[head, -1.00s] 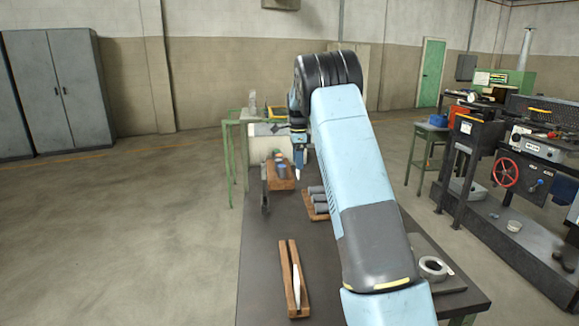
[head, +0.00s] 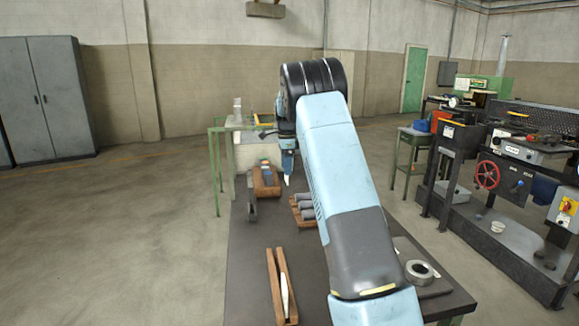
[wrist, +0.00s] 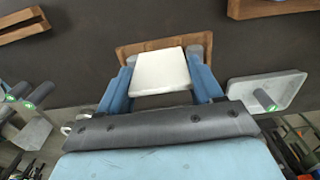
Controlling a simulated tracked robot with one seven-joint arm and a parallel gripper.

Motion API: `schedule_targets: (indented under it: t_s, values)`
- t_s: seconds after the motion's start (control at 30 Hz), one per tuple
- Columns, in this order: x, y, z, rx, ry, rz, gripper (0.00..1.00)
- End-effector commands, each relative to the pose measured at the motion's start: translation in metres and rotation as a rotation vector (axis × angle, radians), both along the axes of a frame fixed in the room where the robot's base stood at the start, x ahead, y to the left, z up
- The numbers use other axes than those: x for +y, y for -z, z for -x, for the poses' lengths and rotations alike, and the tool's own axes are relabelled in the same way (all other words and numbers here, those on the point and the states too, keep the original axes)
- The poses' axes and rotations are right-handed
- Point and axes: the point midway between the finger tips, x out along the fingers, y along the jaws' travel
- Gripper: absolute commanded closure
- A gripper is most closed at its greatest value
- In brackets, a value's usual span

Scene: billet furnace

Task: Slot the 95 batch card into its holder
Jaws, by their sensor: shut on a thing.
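My gripper (head: 287,171) is shut on a white card (wrist: 161,73). In the wrist view the card sits flat between the two blue fingers; no number is readable on it. In the head view the card (head: 287,182) is a small pale tip below the gripper, above the far part of the dark table. A slotted wooden holder (head: 272,288) lies at the table's near left, with a thin white piece standing in its slot. I cannot tell from its face what that piece is. Part of the card's lower end is hidden by the gripper in the wrist view.
A wooden tray (head: 297,217) with several grey cylinders is just right of my gripper. A wooden block (head: 265,188) with small coloured items stands left of it. A grey ring (head: 420,271) lies near right. The dark table (head: 243,262) is bare around the holder.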

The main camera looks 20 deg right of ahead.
Motion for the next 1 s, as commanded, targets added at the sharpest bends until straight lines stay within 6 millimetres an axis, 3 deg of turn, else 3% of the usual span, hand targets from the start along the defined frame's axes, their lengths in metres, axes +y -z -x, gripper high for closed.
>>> schedule_targets:
  t_s: [1.0]
  values:
    - [0.0,-0.04,0.0,-0.001,0.0,0.0,0.52]
